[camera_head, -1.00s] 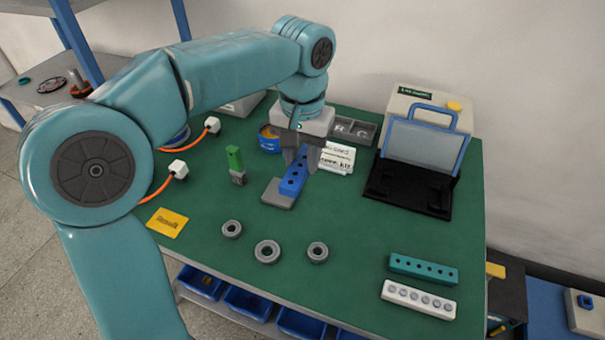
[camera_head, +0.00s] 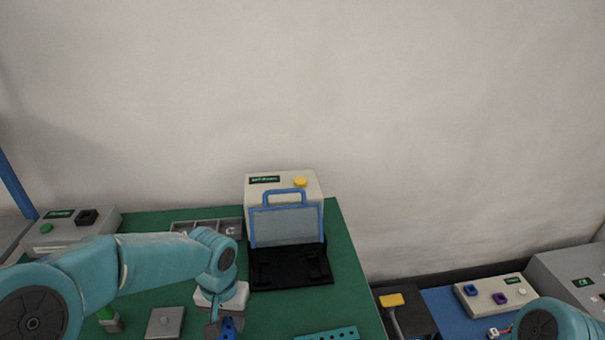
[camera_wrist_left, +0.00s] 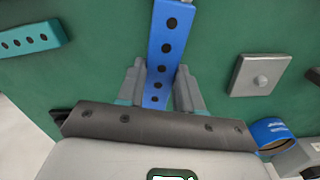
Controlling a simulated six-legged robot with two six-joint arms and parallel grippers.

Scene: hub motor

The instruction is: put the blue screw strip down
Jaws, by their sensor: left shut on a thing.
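The blue screw strip (camera_head: 229,327) is a narrow bar with a row of dark holes, low in the head view and cut off by the bottom edge. My left gripper (camera_head: 222,330) is shut on it. In the left wrist view, the strip (camera_wrist_left: 165,45) runs up the picture from between the two fingers of the left gripper (camera_wrist_left: 160,88). Green bench top lies behind it; the height of the strip above the bench is hard to tell. My right gripper is out of view; only part of that arm shows at lower right.
A grey plate with a knob (camera_head: 166,322) lies left of my gripper. A teal holed strip (camera_head: 338,333) lies to the right. Behind stand a black tray (camera_head: 290,268), a blue-framed clear panel (camera_head: 284,227) and a beige machine (camera_head: 312,188). Green bench is clear between gripper and tray.

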